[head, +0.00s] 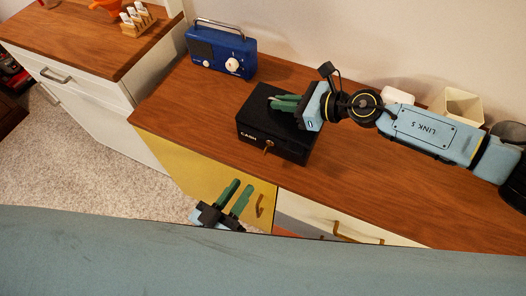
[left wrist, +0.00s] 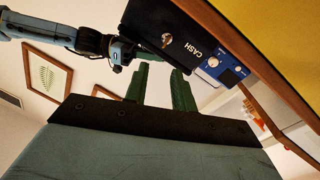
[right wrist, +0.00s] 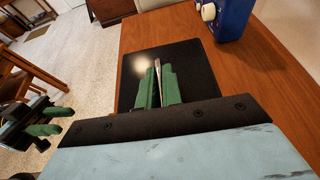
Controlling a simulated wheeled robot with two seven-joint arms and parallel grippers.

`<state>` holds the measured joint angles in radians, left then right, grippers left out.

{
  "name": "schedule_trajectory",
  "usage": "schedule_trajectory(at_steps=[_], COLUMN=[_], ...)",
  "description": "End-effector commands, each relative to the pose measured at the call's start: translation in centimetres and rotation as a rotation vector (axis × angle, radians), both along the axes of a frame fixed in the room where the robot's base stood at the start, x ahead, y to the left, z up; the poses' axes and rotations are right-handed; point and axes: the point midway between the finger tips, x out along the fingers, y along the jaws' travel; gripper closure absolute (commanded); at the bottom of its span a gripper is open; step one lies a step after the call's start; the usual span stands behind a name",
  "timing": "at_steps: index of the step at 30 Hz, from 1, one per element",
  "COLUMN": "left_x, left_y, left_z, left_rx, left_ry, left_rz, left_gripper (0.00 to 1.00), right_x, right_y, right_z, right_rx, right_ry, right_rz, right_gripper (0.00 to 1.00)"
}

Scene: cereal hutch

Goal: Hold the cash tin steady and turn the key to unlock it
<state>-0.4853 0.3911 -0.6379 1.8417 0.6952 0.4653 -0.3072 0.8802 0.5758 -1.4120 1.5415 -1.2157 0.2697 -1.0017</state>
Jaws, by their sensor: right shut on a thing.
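The black cash tin (head: 255,140) stands on the wooden top, its CASH-marked front towards me. A small brass key (head: 268,146) sits in the lock on that front; in the left wrist view the key (left wrist: 167,40) shows beyond my fingers. My right gripper (head: 283,102) is over the lid, its fingers shut on the tin's thin metal handle (right wrist: 158,72). The tin's lid (right wrist: 185,58) looks closed. My left gripper (head: 236,188) is open and empty, below and in front of the tin, apart from the key.
A blue radio (head: 222,50) stands behind the tin to the left. A pale cup (head: 462,104) and a white object (head: 397,95) stand behind my right arm. A yellow front with a handle (head: 260,205) lies below the top's edge. The wooden top left of the tin is clear.

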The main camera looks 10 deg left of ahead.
Motion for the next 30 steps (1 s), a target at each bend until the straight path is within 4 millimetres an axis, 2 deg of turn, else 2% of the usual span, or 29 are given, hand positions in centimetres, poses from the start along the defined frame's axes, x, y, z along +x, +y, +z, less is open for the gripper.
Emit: schedule_trajectory(at_steps=[9,16,20,30], left_x=[-0.7,-0.1,1.7,8.0], left_y=[-0.3,-0.6,-1.2,-3.5], left_z=[-0.2,-0.3,-0.2,-0.2], left_rx=[0.272,0.33,0.33,0.328], left_ry=[-0.096,-0.114,-0.117,-0.116], left_rz=[0.082,0.098,0.099,0.098], left_gripper=[0.74,0.74,0.74,0.74], right_x=[0.0,0.0,0.0,0.0], right_y=[0.0,0.0,0.0,0.0], right_z=[-0.1,-0.1,-0.1,-0.1], right_rx=[-0.001,-0.001,-0.001,-0.001], right_ry=[0.001,0.001,0.001,0.001], right_rz=[0.0,0.0,0.0,0.0], right_gripper=[1.0,1.0,1.0,1.0])
